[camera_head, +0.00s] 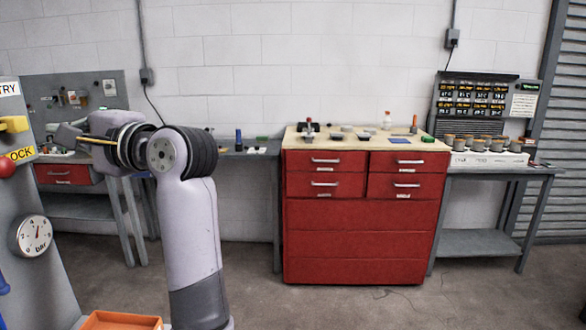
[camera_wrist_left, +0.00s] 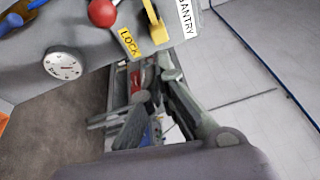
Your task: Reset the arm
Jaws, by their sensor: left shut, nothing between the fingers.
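My left arm (camera_head: 188,220) rises from the bottom of the head view and bends left at the wrist. My left gripper (camera_head: 66,134) is at the far left, near the edge of a grey panel (camera_head: 45,285). It is shut and holds nothing. In the left wrist view, the gripper's dark fingers (camera_wrist_left: 158,100) show below the panel's yellow handle (camera_wrist_left: 154,23) and LOCK label (camera_wrist_left: 130,42). A red knob (camera_wrist_left: 102,12) and a round gauge (camera_wrist_left: 63,64) are also on the panel. My right gripper is in neither view.
An orange bin (camera_head: 121,320) sits low at the panel's foot. A red drawer cabinet (camera_head: 362,242) with small items on top stands ahead. A grey bench (camera_head: 515,171) with a display board (camera_head: 474,100) is at right. The floor (camera_head: 385,303) before the cabinet is clear.

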